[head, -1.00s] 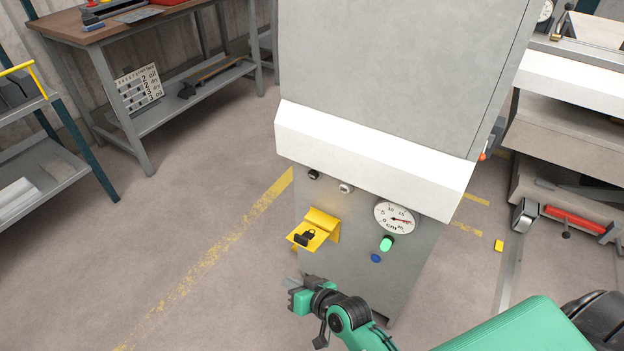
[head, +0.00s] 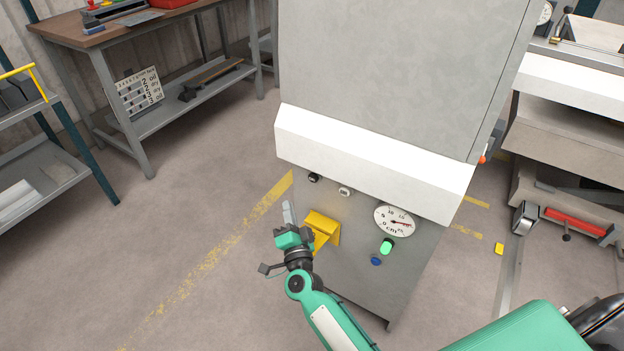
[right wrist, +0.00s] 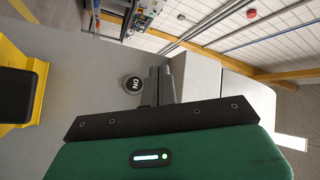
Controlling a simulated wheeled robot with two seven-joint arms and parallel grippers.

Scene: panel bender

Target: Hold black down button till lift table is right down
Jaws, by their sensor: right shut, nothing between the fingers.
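The black down button (head: 314,178) is a small round knob on the front of the grey cabinet (head: 352,245), below its white band. In the right wrist view the dark round button (right wrist: 133,82) carries light letters, apparently DN, and sits just left of the fingers. My right gripper (head: 288,212) is shut and empty, in front of the cabinet, lower and left of the button in the head view. I see no contact with it. A round dial (head: 395,221) with a red needle and cm marking is on the cabinet. I cannot make out the lift table for certain.
A white button (head: 345,191) sits right of the black one. A yellow bracket (head: 322,228) juts out beside my gripper. A lit green button (head: 387,246) and a blue button (head: 376,261) are below the dial. The floor to the left is clear.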

